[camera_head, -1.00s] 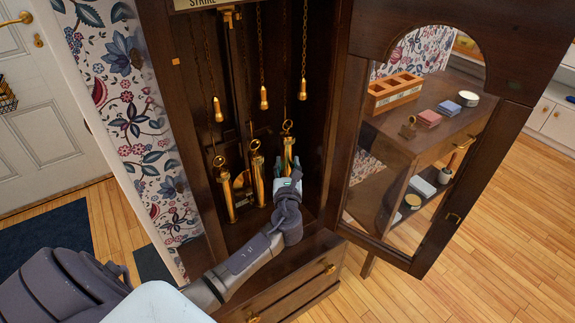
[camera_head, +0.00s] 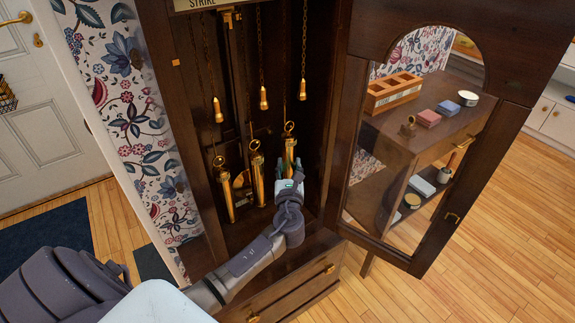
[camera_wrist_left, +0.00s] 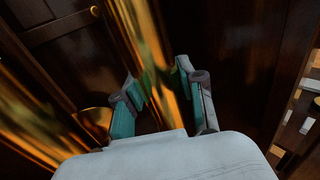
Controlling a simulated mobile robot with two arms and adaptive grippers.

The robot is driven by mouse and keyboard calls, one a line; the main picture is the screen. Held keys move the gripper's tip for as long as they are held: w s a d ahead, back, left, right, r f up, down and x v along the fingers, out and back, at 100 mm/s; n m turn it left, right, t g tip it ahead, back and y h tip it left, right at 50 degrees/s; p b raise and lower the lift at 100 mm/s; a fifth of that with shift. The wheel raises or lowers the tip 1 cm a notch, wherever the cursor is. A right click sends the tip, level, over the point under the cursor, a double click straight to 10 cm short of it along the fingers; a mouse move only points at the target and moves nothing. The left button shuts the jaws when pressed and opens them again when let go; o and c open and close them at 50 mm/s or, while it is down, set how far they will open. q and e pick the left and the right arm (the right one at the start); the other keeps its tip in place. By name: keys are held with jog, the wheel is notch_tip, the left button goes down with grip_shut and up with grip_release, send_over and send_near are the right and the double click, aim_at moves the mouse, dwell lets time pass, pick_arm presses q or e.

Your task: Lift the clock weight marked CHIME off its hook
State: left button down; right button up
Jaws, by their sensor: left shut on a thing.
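Three brass weights with rings on top stand out in the dark wooden clock case: a left weight (camera_head: 228,197), a middle weight (camera_head: 257,180) and a right weight (camera_head: 289,152). My left gripper (camera_head: 290,180) is shut on the right weight, which passes between the fingers (camera_wrist_left: 163,98) in the left wrist view (camera_wrist_left: 143,45). The gripper hides its lower part. I cannot read a CHIME mark on it, nor tell whether its ring is on a hook. My right gripper is not in view.
Chains with brass ends (camera_head: 263,100) hang above the weights. The glazed clock door (camera_head: 430,215) stands open at the right. Through its glass shows a cabinet with a wooden tray (camera_head: 394,94). A drawer (camera_head: 300,291) lies below the case.

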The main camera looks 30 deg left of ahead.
pick_arm(q)
jog(key=shift+s+d+r, duration=0.15)
jog(key=shift+d+r, duration=0.05)
jog(key=shift+d, duration=0.25)
jog(key=shift+s+d+r, duration=0.15)
jog(key=shift+d, duration=0.25)
jog(key=shift+s+d+p, duration=0.1)
jog(key=shift+d+p, duration=0.25)
jog(key=shift+s+d, duration=0.2)
jog(key=shift+d, duration=0.3)
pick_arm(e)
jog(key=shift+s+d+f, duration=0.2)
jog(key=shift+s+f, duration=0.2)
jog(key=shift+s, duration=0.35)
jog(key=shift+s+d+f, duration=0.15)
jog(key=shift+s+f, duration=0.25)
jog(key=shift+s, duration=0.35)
pick_arm(q)
jog(key=shift+d, duration=0.1)
jog(key=s+d+p, duration=0.2)
jog(key=s+d, duration=0.3)
jog(key=d, duration=0.7)
jog(key=shift+s+d, duration=0.2)
jog(key=shift+d, duration=0.2)
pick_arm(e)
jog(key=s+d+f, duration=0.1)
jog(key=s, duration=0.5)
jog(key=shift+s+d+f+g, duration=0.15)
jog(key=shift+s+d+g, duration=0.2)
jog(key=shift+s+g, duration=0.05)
